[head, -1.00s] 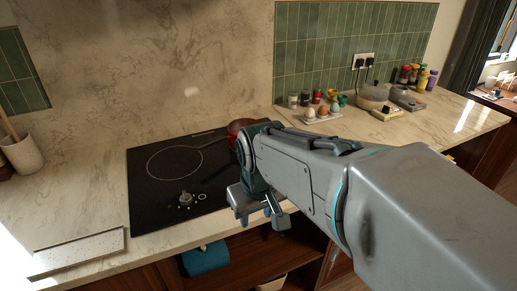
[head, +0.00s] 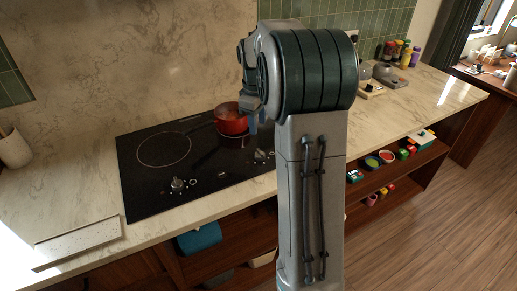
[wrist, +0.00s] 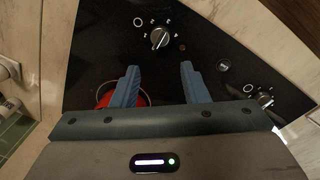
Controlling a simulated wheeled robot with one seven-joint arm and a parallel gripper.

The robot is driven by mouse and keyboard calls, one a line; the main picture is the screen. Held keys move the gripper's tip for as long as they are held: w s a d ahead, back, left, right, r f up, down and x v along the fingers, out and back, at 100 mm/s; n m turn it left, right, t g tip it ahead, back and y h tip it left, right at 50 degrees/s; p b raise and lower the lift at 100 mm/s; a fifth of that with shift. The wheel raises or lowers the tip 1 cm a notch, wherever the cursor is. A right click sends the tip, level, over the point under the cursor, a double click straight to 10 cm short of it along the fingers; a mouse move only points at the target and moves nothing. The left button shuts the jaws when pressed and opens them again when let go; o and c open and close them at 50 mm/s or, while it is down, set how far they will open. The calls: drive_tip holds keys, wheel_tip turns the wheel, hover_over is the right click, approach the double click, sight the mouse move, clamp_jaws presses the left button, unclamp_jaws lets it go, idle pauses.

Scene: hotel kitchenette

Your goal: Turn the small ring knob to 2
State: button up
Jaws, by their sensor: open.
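The black hob (head: 150,188) has two dial knobs along its front. The right knob (head: 260,155) shows beside my arm; in the wrist view it appears beyond the fingertips at top centre (wrist: 160,38), with a printed ring and marks too small to read. The left knob (head: 177,185) stands by the large ring (head: 164,150); it also shows at right in the wrist view (wrist: 265,98). A red pot (head: 231,118) covers the hob's right rear, hiding any ring beneath. My gripper (wrist: 158,68) is open and empty above the hob, apart from both knobs. In the head view its fingers (head: 252,122) overlap the pot's right side.
A small round button (wrist: 223,66) lies between the knobs. A pale board (head: 78,243) lies on the counter at front left. Shelves with bowls (head: 372,162) are below the counter at right. The counter left of the hob is mostly clear.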

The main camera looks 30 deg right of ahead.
sight(259, 151)
drive_tip(key=f, duration=0.8)
drive_tip(key=f+p, duration=0.1)
drive_tip(key=f, duration=0.3)
drive_tip(key=shift+w+d+f, duration=0.1)
drive_tip(key=shift+w+d, duration=0.15)
drive_tip(key=shift+d, duration=0.1)
drive_tip(key=c, duration=0.7)
